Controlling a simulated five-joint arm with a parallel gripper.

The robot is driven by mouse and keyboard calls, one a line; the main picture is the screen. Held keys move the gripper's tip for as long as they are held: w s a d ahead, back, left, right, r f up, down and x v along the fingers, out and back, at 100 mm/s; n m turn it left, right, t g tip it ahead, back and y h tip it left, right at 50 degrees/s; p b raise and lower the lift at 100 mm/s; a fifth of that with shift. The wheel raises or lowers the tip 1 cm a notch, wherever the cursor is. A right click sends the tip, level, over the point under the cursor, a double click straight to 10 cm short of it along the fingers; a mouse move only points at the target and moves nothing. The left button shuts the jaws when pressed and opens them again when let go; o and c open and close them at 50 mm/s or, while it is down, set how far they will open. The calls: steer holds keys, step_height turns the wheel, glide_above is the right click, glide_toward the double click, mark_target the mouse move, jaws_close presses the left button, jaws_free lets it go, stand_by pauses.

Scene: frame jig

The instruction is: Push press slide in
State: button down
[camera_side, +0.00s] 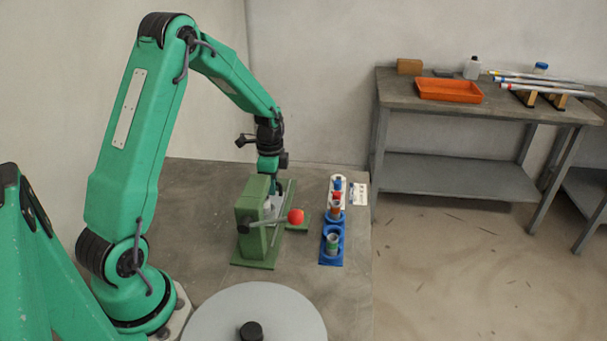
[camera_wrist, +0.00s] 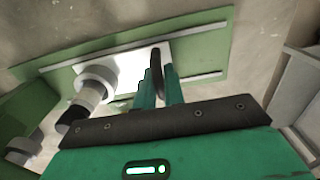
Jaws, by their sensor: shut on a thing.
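The green press (camera_side: 250,220) stands on the table, with a red-balled lever (camera_side: 295,216) on its near side. Its pale slide (camera_side: 271,206) lies on the green base between rails. In the wrist view the slide (camera_wrist: 128,68) shows as a bright plate between two pale rails, with a grey ring-shaped part (camera_wrist: 98,76) at its left. My gripper (camera_side: 276,189) is low behind the press, at the slide. In the wrist view its fingers (camera_wrist: 160,84) are closed at the slide's right end, on what looks like a dark upright handle (camera_wrist: 157,62). The grip contact is partly hidden.
A blue rack (camera_side: 332,256) with several coloured cylindrical parts stands right of the press. A white label card (camera_side: 361,194) is beside it. A round grey disc (camera_side: 225,318) is in front. A bench with an orange tray (camera_side: 449,91) stands at the back right.

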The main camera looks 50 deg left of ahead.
steer(key=shift+s+d, duration=0.95)
steer(key=shift+d, duration=0.05)
steer(key=shift+s+d, duration=0.35)
stand_by(0.8)
steer(key=c, duration=1.5)
jaws_free()
steer(key=shift+r, duration=0.15)
steer(key=shift+s+r, duration=0.1)
steer(key=shift+r, duration=3.25)
steer(key=shift+d, duration=0.1)
